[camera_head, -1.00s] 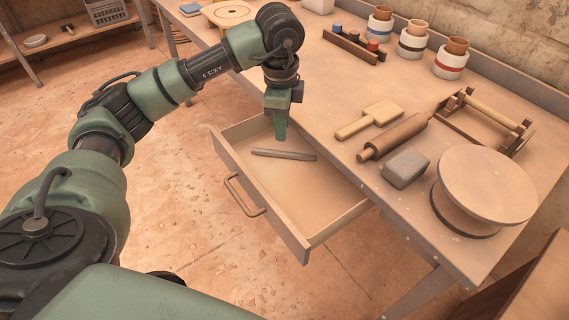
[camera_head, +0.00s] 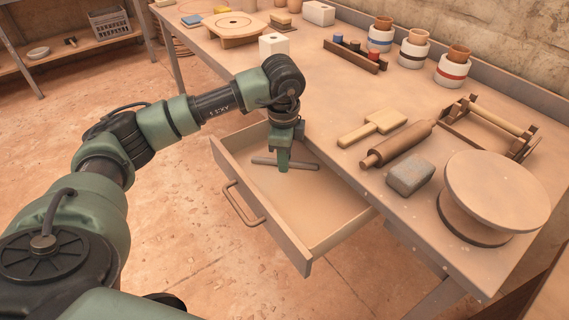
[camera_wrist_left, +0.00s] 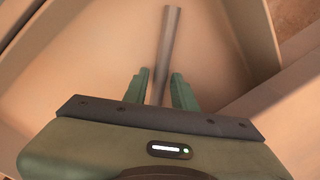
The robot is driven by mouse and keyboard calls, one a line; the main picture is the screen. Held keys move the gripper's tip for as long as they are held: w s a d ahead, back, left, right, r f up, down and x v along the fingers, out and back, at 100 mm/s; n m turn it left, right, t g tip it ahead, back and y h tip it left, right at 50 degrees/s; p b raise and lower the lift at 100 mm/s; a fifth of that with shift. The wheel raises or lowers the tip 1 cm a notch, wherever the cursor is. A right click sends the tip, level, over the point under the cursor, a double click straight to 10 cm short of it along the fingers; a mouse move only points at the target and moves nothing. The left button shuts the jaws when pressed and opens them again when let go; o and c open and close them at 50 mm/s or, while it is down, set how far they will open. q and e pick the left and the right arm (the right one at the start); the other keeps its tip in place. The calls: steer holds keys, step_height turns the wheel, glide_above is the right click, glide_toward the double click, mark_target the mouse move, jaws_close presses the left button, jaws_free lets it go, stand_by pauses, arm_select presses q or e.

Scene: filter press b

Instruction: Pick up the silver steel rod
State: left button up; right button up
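The silver steel rod (camera_head: 303,165) lies in the open drawer (camera_head: 322,221) under the workbench. My left gripper (camera_head: 284,167) points down into the drawer over the rod's middle. In the left wrist view the rod (camera_wrist_left: 171,45) runs away from me, its near part between the two green fingers of my left gripper (camera_wrist_left: 162,88). The fingers stand apart on either side of the rod, with a visible gap, so the gripper is open. The rod seems to rest on the drawer floor. My right gripper is not in view.
The drawer's front wall with its handle (camera_head: 243,204) stands nearest me. On the bench are a wooden paddle (camera_head: 372,127), a rolling pin (camera_head: 397,143), a grey block (camera_head: 410,175), a round turntable (camera_head: 497,190) and several banded jars (camera_head: 452,70). The drawer's right part is clear.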

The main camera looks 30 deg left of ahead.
arm_select(q)
jaws_close()
steer(key=shift+r, duration=0.15)
